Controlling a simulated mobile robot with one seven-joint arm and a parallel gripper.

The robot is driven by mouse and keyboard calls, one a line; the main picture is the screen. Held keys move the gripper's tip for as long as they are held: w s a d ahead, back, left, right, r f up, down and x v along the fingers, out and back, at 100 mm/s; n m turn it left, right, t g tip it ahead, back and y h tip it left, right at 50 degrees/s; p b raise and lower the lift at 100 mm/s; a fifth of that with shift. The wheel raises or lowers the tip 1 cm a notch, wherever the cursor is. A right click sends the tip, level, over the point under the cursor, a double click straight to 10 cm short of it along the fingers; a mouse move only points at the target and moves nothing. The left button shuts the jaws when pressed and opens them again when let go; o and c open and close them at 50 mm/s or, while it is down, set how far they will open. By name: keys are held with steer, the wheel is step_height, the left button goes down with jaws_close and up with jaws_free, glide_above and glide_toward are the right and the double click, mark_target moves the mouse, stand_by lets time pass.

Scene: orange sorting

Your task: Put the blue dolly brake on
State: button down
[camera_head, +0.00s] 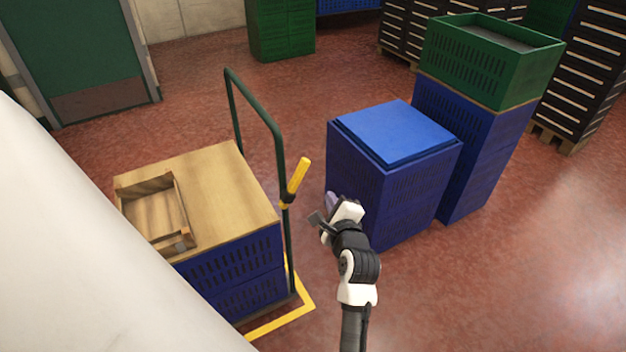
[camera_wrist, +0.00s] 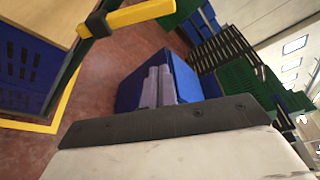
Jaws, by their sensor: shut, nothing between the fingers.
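A yellow brake lever (camera_head: 297,177) with a black clamp sits on the dark green upright frame (camera_head: 279,150) of the dolly, at its right side. The lever points up and leans to the right in the head view. It also shows at the top left of the wrist view (camera_wrist: 142,15). The dolly carries blue crates (camera_head: 240,270) under a wooden board. My gripper (camera_head: 328,205) is to the right of the lever and a little lower in the head view, apart from it. Its two fingers (camera_wrist: 158,88) are together and empty.
A lidded blue crate stack (camera_head: 396,135) stands close behind my gripper. A taller stack with a green crate (camera_head: 490,65) is to its right. A wooden tray (camera_head: 155,212) lies on the board. Yellow floor tape (camera_head: 282,322) borders the dolly. Red floor is free at right.

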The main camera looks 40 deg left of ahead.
mark_target(297, 178)
steer(key=w+a+p, duration=0.3)
steer(key=a, duration=0.6)
steer(key=shift+r, duration=0.2)
steer(key=shift+s+a+r+n+t, duration=0.1)
steer(key=shift+s+r+n+t, duration=0.2)
steer(key=shift+n, duration=0.2)
stand_by(0.3)
steer(key=shift+s+a+r+n, duration=0.2)
steer(key=shift+s+n, duration=0.15)
steer(key=shift+n, duration=0.05)
steer(key=n, duration=0.1)
steer(key=s+n, duration=0.1)
steer(key=s+a+n+t+y+b, duration=0.1)
steer(key=shift+r, duration=0.3)
steer(key=s+n+b, duration=0.2)
steer(key=s+a+n+t+y+b, duration=0.1)
steer(key=n+b, duration=0.1)
steer(key=n, duration=0.1)
steer(key=shift+s+a+y, duration=0.15)
steer(key=shift+s+y, duration=0.15)
steer(key=shift+s, duration=0.05)
steer(key=shift+s+a+n, duration=0.25)
steer(key=shift+s+n, duration=0.05)
steer(key=shift+s, duration=0.2)
steer(key=shift+s+f, duration=0.1)
steer(key=shift+s, duration=0.05)
